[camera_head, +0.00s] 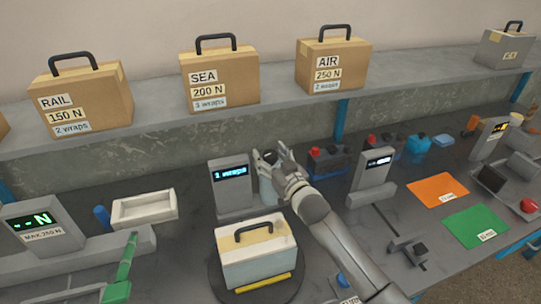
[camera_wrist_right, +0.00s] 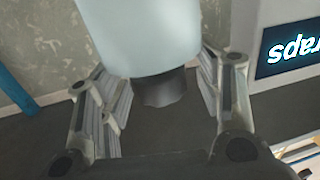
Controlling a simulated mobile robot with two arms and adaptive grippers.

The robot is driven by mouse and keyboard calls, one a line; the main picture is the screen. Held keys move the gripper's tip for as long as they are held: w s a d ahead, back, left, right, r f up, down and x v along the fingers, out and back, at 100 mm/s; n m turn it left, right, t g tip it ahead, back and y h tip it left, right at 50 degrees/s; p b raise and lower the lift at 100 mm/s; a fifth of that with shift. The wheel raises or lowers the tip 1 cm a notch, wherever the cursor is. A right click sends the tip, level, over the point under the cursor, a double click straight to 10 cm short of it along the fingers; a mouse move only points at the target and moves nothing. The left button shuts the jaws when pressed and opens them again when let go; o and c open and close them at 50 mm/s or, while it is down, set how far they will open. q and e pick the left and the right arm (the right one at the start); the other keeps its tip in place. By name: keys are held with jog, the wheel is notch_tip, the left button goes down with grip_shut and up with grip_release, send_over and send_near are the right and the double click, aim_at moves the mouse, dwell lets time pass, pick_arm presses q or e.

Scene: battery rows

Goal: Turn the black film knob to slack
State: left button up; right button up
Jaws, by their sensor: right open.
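The black film knob (camera_wrist_right: 160,88) is a short dark cylinder on the end of the pale film roll (camera_wrist_right: 143,35) in the right wrist view. In the head view the film roll (camera_head: 268,190) stands beside the display reading "1 wraps"; the knob cannot be made out there behind my gripper. My right gripper (camera_head: 271,157) is at the top of the roll. In the wrist view my right gripper (camera_wrist_right: 158,75) is open, with one finger on each side of the knob and gaps visible between. My left gripper is not in view.
The "1 wraps" display post (camera_head: 232,186) is close left of the roll. A wrapped case (camera_head: 257,262) stands on a dark round turntable (camera_head: 222,289) in front. Batteries (camera_head: 330,160) stand to the right. A shelf (camera_head: 160,138) with labelled cases runs behind.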

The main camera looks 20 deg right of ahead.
jog(key=c, duration=1)
